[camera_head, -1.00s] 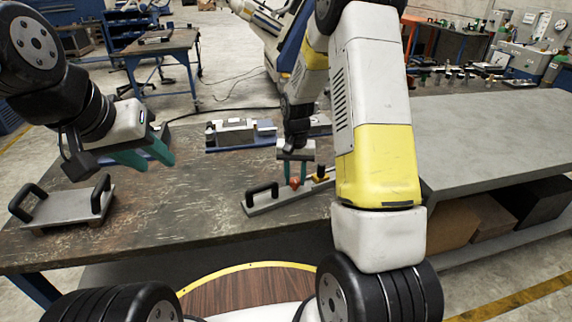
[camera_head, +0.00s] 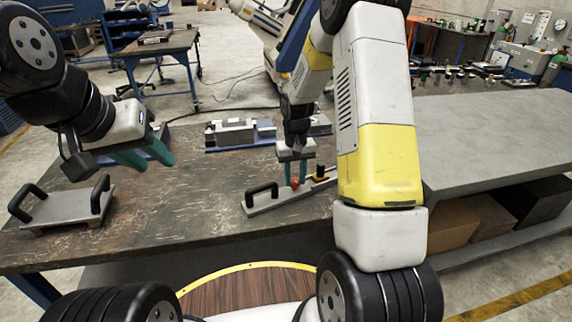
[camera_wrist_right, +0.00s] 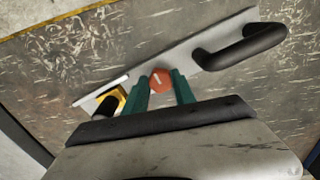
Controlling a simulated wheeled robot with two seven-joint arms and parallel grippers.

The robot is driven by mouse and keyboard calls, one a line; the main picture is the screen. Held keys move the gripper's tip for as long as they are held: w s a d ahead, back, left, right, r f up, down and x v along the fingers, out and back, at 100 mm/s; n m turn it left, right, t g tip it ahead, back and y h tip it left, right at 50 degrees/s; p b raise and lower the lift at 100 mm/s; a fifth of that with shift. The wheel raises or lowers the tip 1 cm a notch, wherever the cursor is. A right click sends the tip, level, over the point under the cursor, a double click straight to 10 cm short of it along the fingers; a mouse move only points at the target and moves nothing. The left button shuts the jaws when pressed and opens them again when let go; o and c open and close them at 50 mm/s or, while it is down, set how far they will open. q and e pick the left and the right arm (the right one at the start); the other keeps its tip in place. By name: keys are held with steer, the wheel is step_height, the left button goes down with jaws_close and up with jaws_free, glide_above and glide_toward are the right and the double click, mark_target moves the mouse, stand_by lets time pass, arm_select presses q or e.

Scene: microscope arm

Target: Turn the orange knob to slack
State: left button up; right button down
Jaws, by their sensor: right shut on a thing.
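The orange knob (camera_head: 295,184) sits on a flat grey metal bar with a black handle (camera_head: 262,189), lying on the dark workbench. In the right wrist view the knob (camera_wrist_right: 160,80) is a hexagonal orange piece with a pale mark on top, between the green fingertips. My right gripper (camera_head: 296,176) points down from above, its fingers on both sides of the knob and shut on it; the fingers also show in the right wrist view (camera_wrist_right: 166,84). My left gripper (camera_head: 145,158) hangs in the air over the left of the bench, its green fingers apart and empty.
A grey plate with two black handles (camera_head: 66,208) lies at the bench's left. A grey vise-like device (camera_head: 236,132) stands at the back. A yellow and black part (camera_wrist_right: 112,100) sits on the bar beside the knob. Bare bench lies between plate and bar.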

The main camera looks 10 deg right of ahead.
mark_target(295, 180)
steer(key=c, duration=1)
jaws_free()
steer(key=shift+c, duration=0.2)
step_height(295, 180, up, 7)
steer(key=shift+r, duration=0.45)
